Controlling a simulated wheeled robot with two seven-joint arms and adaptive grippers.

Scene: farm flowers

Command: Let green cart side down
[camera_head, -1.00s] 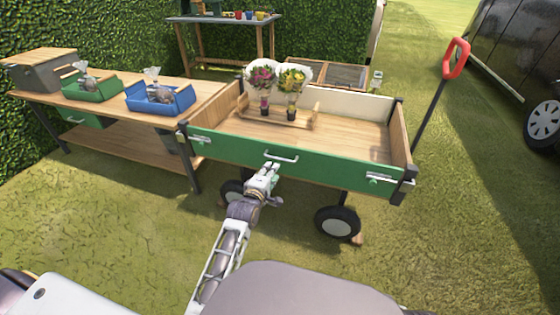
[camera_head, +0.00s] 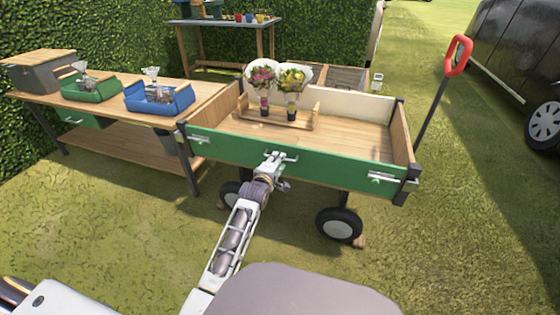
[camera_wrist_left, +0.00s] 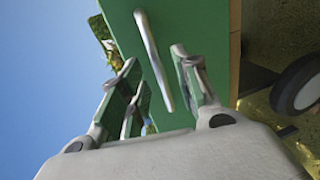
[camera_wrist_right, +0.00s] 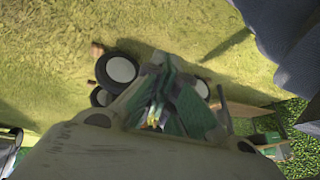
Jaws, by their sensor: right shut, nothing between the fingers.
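The wooden garden cart has a green side panel (camera_head: 335,165) facing me, standing upright. A silver handle (camera_head: 291,157) sits at the panel's upper middle. My left gripper (camera_head: 275,158) is at this handle. In the left wrist view the handle (camera_wrist_left: 153,58) lies between the spread fingers of my left gripper (camera_wrist_left: 160,85), which are not closed on it. Silver latches sit at the panel's left end (camera_head: 199,139) and right end (camera_head: 382,179); whether they are fastened is unclear. My right gripper (camera_wrist_right: 160,85) is shut and empty, in its wrist view only.
A wooden tray (camera_head: 275,120) with two bouquets (camera_head: 278,85) stands in the cart. A workbench (camera_head: 95,105) with a green tray (camera_head: 90,90) and a blue tray (camera_head: 158,100) adjoins the left. Black wheels (camera_head: 338,225) are below. Grass in front is open.

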